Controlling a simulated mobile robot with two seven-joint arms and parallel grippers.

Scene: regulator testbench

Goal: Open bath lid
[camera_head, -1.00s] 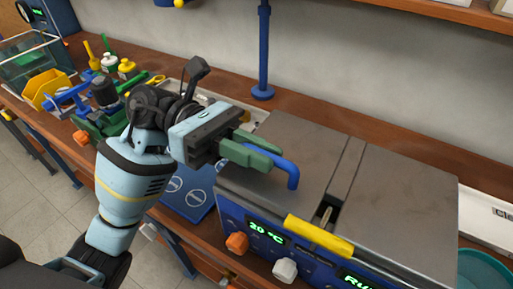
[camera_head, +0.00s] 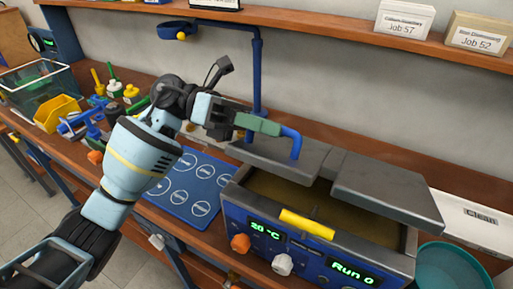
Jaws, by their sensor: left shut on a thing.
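The bath (camera_head: 318,254) is a blue box with a 20 °C display and a "Run 0" display on its front. Its grey lid has a left part (camera_head: 268,153) and a right part (camera_head: 385,190), both standing raised above the bath's front rim. The brownish inside (camera_head: 275,190) shows below them. A blue bent handle (camera_head: 293,144) stands on the left part. My left gripper (camera_head: 262,125), with green fingers, is shut on this handle. The left fingers partly hide where they meet it. My right gripper is not in view.
A yellow bar (camera_head: 307,223) lies across the front rim. A blue mat (camera_head: 187,185) with circles lies left of the bath. A blue post (camera_head: 257,75) stands behind, below a wooden shelf (camera_head: 330,25). A teal bowl (camera_head: 445,270) is at the right.

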